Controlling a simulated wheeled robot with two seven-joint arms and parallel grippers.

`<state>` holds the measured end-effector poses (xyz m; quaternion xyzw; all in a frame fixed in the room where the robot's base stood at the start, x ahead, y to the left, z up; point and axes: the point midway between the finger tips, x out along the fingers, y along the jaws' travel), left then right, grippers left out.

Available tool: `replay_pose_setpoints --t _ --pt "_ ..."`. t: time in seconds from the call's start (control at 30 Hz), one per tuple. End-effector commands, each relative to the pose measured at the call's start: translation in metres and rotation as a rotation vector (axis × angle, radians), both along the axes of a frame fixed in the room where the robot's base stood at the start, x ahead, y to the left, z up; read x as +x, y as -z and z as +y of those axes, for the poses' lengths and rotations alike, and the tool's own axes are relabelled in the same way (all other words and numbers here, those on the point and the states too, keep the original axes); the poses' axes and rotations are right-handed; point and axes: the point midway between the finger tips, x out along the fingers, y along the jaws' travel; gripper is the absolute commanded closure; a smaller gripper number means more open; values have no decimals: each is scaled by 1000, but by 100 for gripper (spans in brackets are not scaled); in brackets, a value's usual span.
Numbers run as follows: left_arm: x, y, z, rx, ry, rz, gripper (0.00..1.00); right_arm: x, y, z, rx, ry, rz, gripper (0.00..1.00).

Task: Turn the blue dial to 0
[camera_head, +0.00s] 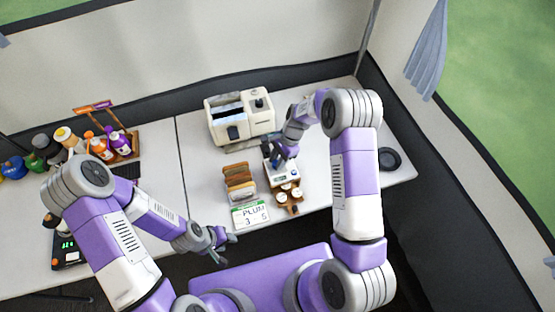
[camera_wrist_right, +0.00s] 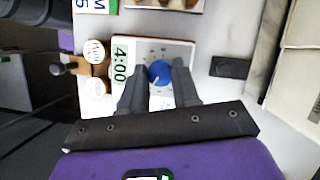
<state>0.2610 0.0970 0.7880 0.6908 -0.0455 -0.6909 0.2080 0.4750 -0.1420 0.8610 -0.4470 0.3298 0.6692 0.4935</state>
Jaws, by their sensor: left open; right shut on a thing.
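The blue dial (camera_wrist_right: 160,71) sits on the face of a white timer (camera_wrist_right: 185,50), with tick marks around it. The timer's green display (camera_wrist_right: 120,62) reads 4:00. My right gripper (camera_wrist_right: 157,80) has one finger on each side of the dial and is shut on it. In the head view the white timer (camera_head: 269,166) is on the counter, and my right gripper (camera_head: 281,157) reaches down over it and hides the dial. My left gripper (camera_head: 221,243) is open and empty in front of the counter's near edge.
A toaster (camera_head: 240,117) stands behind the timer. A wooden rack (camera_head: 240,183) and a PLUM sign (camera_head: 250,214) are left of it; small round-topped jars (camera_head: 289,193) are in front. Several bottles (camera_head: 103,149) stand at the left. A black round dish (camera_head: 389,159) lies at the right.

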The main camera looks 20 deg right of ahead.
Motion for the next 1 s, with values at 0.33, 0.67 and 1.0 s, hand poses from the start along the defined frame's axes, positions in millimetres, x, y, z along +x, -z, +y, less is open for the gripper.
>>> replay_pose_setpoints --t 0.33,0.67,1.0 --pt "0 3 0 0 0 0 57 1 0 1 0 -130 -1 100" --pt "0 11 0 0 0 0 57 3 1 2 -1 -420 -1 100" --pt "0 19 0 0 0 0 57 4 1 3 -1 -744 -2 100"
